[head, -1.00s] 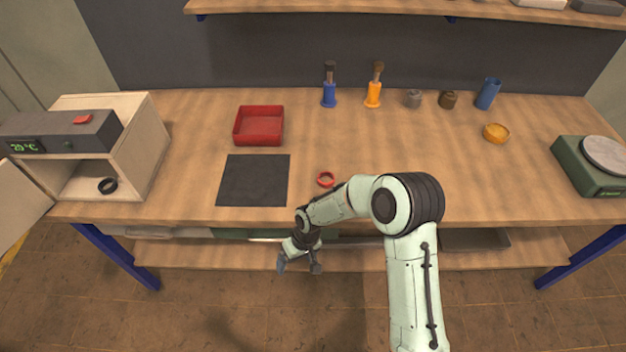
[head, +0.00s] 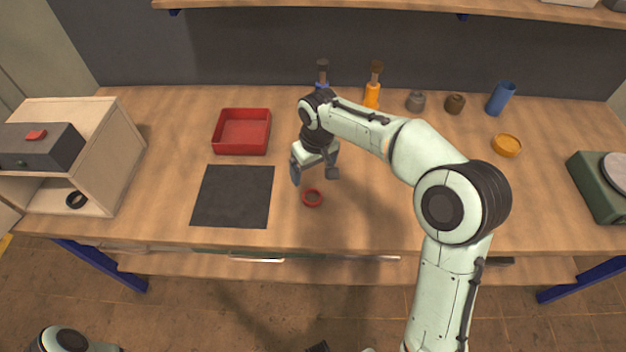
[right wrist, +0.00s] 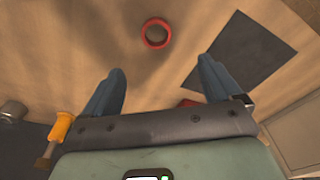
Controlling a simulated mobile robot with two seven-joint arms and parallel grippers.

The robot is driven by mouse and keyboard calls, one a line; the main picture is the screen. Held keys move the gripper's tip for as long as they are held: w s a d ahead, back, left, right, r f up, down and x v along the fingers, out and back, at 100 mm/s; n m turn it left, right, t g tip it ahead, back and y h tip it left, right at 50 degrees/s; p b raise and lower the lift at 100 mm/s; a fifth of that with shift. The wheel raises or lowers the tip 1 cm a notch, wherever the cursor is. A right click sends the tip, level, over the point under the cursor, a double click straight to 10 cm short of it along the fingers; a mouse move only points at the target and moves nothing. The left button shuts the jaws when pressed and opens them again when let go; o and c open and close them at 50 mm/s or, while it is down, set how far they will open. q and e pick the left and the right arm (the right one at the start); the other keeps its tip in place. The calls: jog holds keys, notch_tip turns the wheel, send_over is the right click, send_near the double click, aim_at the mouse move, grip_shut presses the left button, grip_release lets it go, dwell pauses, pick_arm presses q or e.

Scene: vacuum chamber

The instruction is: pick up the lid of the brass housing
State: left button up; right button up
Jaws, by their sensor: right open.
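A small brown, brass-like housing (head: 455,103) stands upright at the back right of the bench, right of a similar grey housing (head: 416,101). It has a narrower top; I cannot tell where its lid begins. My right gripper (head: 315,174) is open and empty, pointing down above the bench, well left of the brown housing and just behind a red ring (head: 312,198). The right wrist view shows its two blue fingers apart (right wrist: 162,85), with the red ring (right wrist: 157,33) beyond them. My left gripper is not in view.
A red tray (head: 218,142) and black mat (head: 233,197) lie left of my gripper. A blue brush stands partly behind my arm; an orange-handled brush (head: 372,95), blue cup (head: 501,98) and orange dish (head: 506,146) stand rightward. A shelf (head: 350,7) overhangs the back.

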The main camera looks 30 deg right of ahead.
send_over(312, 199)
jog(key=f, duration=0.8)
jog(key=shift+s+a+b, duration=0.2)
jog(key=shift+s+b, duration=0.05)
jog(key=shift+b, duration=0.1)
jog(key=f, duration=0.4)
jog(key=shift+d+f, duration=0.1)
jog(key=shift+d, duration=0.1)
jog(key=shift+f, duration=0.5)
jog(key=c, duration=1.1)
